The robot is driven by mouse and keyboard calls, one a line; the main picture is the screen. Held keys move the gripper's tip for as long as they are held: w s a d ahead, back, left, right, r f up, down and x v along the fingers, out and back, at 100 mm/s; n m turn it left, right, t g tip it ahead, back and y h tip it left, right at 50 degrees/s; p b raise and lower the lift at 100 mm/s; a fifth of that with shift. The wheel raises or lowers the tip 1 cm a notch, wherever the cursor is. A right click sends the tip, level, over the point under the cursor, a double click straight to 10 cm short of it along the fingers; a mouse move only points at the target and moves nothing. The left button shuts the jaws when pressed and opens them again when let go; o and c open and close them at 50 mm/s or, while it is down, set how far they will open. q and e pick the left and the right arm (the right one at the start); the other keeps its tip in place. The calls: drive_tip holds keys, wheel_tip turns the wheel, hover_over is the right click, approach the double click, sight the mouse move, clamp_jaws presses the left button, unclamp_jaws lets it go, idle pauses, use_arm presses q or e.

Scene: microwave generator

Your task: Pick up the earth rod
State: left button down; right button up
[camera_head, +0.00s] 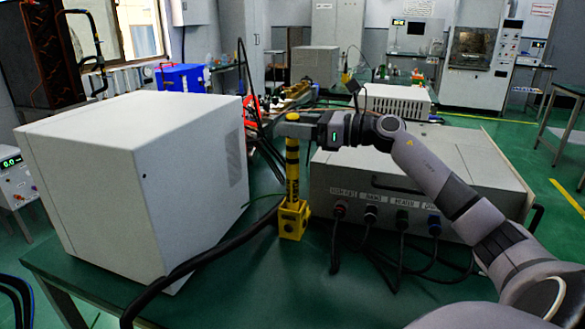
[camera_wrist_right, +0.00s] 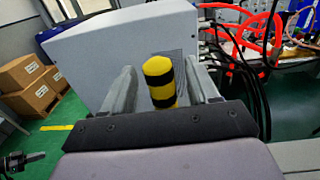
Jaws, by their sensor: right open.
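The earth rod (camera_head: 292,175) is yellow with black bands and stands upright in a yellow block-shaped holder (camera_head: 293,219) on the green table. My right gripper (camera_head: 284,129) is at the rod's upper end in the head view. In the right wrist view, the rod's rounded yellow and black top (camera_wrist_right: 160,82) stands between the two grey fingers of my right gripper (camera_wrist_right: 161,88). The fingers are open, with a gap showing on each side of the rod. The lower rod is hidden in the wrist view. My left gripper is not in view.
A large white box (camera_head: 95,185) stands left of the rod. A grey power unit (camera_head: 420,190) with several plugged cables stands to the right. More equipment stands behind.

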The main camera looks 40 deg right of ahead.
drive_tip(key=x, duration=0.2)
drive_tip(key=shift+w+a, duration=0.1)
drive_tip(key=shift+w, duration=0.15)
clamp_jaws()
drive_tip(key=shift+r, duration=0.1)
